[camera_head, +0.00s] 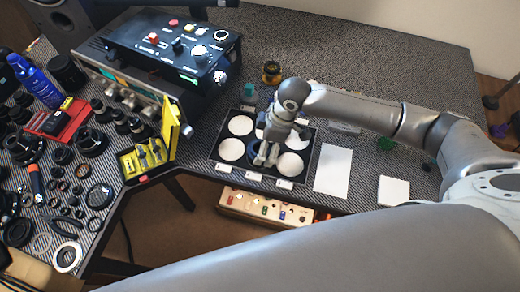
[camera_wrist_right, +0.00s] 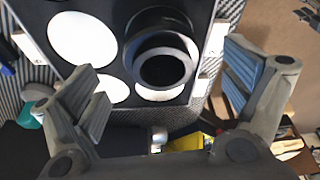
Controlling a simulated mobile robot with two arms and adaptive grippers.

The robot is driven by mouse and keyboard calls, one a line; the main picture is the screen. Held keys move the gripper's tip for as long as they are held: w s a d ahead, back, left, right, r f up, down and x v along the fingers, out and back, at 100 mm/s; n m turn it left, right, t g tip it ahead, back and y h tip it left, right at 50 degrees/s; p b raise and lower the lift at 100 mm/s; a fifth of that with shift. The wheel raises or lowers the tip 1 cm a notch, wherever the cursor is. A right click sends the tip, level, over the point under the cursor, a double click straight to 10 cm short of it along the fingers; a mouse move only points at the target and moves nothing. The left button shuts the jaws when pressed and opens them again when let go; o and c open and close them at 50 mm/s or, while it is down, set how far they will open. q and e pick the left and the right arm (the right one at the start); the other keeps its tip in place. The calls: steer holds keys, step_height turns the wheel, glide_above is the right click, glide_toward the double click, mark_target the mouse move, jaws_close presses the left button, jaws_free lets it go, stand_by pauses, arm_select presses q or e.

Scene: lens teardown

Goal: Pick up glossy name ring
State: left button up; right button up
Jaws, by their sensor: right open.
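A black lens barrel (camera_wrist_right: 155,25) with a dark ring (camera_wrist_right: 165,70) at its near end stands on the black tray (camera_wrist_right: 203,30). This ring may be the glossy name ring; I cannot read any lettering on it. My right gripper (camera_head: 265,158) is over the front middle of the tray in the head view and partly hides the black part there. In the right wrist view its fingers (camera_wrist_right: 167,75) are open, apart on either side of the ring, with nothing held. My left gripper is not in view.
The tray (camera_head: 309,145) has several white discs. A white sheet (camera_head: 333,170) and a white pad (camera_head: 394,191) lie to its right. A control box (camera_head: 170,45) and a yellow case (camera_head: 160,150) stand to the left. Several dark rings and lens parts cover the left table.

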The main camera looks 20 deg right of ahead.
steer(key=x, duration=0.3)
steer(key=shift+a+f+p, duration=0.1)
steer(key=shift+f+p, duration=0.2)
steer(key=shift+f, duration=0.05)
steer(key=shift+a+f, duration=0.1)
steer(key=shift+f, duration=0.4)
steer(key=c, duration=1.1)
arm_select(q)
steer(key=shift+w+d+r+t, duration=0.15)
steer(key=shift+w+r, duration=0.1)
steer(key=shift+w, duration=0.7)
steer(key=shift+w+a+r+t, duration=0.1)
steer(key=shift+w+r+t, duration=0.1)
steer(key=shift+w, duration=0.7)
